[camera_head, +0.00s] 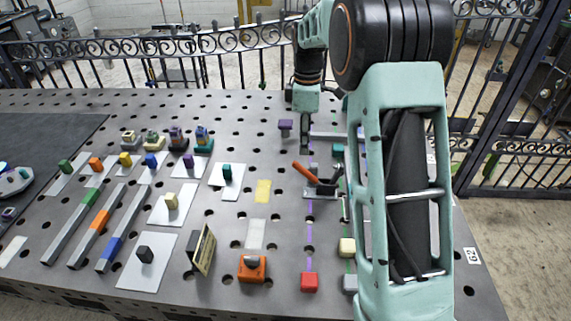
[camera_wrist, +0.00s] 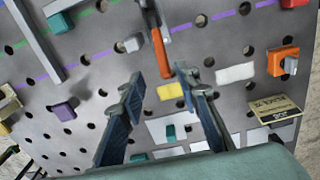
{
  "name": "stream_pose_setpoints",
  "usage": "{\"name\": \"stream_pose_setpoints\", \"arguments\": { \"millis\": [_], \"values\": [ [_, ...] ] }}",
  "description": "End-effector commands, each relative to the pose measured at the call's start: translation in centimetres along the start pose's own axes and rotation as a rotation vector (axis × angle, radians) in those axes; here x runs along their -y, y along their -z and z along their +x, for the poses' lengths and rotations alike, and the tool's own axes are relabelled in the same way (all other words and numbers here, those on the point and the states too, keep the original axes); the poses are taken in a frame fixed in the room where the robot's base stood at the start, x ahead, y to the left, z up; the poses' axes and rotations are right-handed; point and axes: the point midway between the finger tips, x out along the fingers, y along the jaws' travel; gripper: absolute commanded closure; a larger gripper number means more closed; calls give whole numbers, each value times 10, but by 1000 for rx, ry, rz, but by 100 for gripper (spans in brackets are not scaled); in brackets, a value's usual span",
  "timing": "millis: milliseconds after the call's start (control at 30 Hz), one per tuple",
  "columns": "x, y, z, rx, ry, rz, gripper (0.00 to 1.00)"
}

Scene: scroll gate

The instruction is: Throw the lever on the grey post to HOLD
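The lever has an orange handle (camera_head: 304,172) that slants up and to the left from a dark grey mount (camera_head: 323,190) right of the table's middle. In the wrist view the orange handle (camera_wrist: 160,54) lies just beyond the fingertips, close to the gap between them. My gripper (camera_head: 305,150) points down above the table, behind the lever in the head view. In the wrist view my gripper (camera_wrist: 163,79) is open, with nothing between its fingers. I see no touch on the handle. The mount is partly cut off in the wrist view, and no HOLD marking is legible.
A yellow patch (camera_head: 263,191) and a white patch (camera_head: 256,234) lie left of the lever. An orange block (camera_head: 252,268), a small sign (camera_head: 203,250) and a red block (camera_head: 309,282) stand nearer the front. Several coloured pieces fill the left. My arm hides part of the right side.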

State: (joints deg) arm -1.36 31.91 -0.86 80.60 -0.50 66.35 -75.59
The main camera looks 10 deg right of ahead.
Motion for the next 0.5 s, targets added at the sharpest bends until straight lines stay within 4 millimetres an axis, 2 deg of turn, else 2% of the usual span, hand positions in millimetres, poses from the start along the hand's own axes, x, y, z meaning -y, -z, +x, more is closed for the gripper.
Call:
{"name": "stream_pose_setpoints", "arguments": {
  "millis": [267,500],
  "values": [
    [2,2,27,-11,28,-44,70],
    [3,2,73,-10,29,-41,70]
  ]
}}
